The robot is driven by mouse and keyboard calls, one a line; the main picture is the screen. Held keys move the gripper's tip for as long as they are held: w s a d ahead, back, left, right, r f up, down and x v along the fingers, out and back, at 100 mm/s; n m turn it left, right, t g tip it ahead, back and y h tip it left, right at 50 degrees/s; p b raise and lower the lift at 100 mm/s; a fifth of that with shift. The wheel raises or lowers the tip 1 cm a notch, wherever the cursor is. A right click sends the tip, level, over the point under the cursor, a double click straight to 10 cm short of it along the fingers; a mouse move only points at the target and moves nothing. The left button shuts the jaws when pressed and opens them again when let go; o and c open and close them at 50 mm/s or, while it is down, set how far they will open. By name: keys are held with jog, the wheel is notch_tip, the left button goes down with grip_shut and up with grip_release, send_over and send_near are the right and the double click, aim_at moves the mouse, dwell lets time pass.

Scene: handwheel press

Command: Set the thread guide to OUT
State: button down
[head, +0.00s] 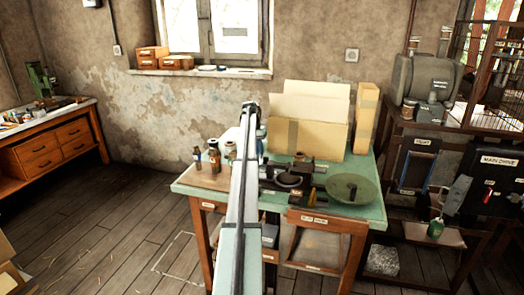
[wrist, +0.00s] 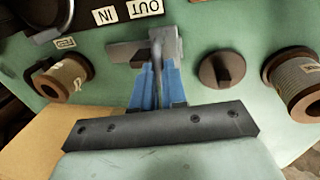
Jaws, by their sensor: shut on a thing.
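In the wrist view, a grey metal piece (wrist: 165,45), which looks like the thread guide, stands on the green surface. My gripper (wrist: 156,82) has two blue fingers closed around its narrow upright part. The OUT label (wrist: 145,8) and the IN label (wrist: 105,15) are upside down just beyond it, with OUT to the right of IN. The grey piece lies nearer to OUT. Its lower part is hidden by the fingers. In the head view, my arm crosses the middle, and I cannot make out the guide or my fingertips.
In the wrist view, a thread spool (wrist: 68,78) stands left and another spool (wrist: 300,83) right. A dark round knob (wrist: 222,69) is close to the right of the fingers. In the head view, a cardboard box (head: 308,125) and a green round pan (head: 352,188) stand on the bench.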

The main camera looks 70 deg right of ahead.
jog(key=c, duration=1.4)
grip_release()
jog(key=shift+w, duration=0.35)
jog(key=shift+o, duration=1.2)
jog(key=shift+s, duration=0.1)
notch_tip(320, 180, up, 14)
jog(key=w, duration=0.2)
jog(key=shift+w+f, duration=0.25)
jog(key=shift+w, duration=0.1)
